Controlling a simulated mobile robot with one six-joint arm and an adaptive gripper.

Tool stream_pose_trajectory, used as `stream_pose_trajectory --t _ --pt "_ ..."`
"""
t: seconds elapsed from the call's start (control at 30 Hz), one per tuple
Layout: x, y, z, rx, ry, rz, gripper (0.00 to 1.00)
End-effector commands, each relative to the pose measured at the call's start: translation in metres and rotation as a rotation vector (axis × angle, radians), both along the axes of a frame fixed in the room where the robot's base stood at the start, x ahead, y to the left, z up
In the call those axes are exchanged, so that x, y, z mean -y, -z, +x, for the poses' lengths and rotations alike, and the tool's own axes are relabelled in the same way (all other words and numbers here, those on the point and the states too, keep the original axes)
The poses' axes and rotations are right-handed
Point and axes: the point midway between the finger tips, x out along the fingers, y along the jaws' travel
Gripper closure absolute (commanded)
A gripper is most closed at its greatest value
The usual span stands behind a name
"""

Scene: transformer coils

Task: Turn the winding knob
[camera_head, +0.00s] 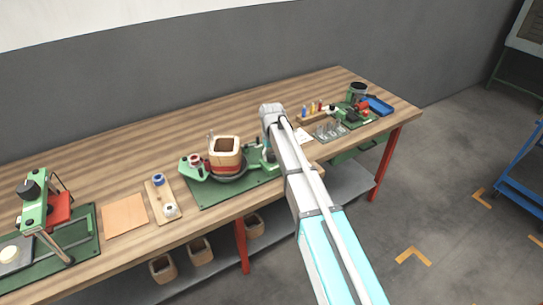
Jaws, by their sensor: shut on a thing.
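The winding machine has a green base plate (215,200) on the workbench, left of my arm. A square wooden coil former (224,146) stands on it, over a red band (224,160) and a dark round turntable. A green bracket with a red and white spool (195,160) is at its left. A green part (268,156) of the machine shows at its right end, beside my arm. I cannot make out the winding knob. My arm reaches up from the lower right, and its wrist is bent above the machine's right end. My gripper is hidden behind my arm.
A wooden board with two spools (158,180) and a tan sheet (125,215) lie to the left. A green press (38,205) stands at far left. Right of my arm are a tool rack (314,117), a green station (355,108) and a blue tray (379,105). Wooden bins (200,250) sit below.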

Motion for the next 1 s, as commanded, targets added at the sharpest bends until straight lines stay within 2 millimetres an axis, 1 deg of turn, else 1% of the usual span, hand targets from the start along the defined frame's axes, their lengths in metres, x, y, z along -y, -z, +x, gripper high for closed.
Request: stream_pose_trajectory --t 0.27,0.7,1.0 --pt "0.0003 0.0001 -0.0001 0.000 0.145 0.000 0.91" --pt "0.0002 0.0001 0.0000 0.000 0.481 0.000 0.91" --pt "0.0002 0.0001 0.0000 0.000 0.608 -0.001 0.91"
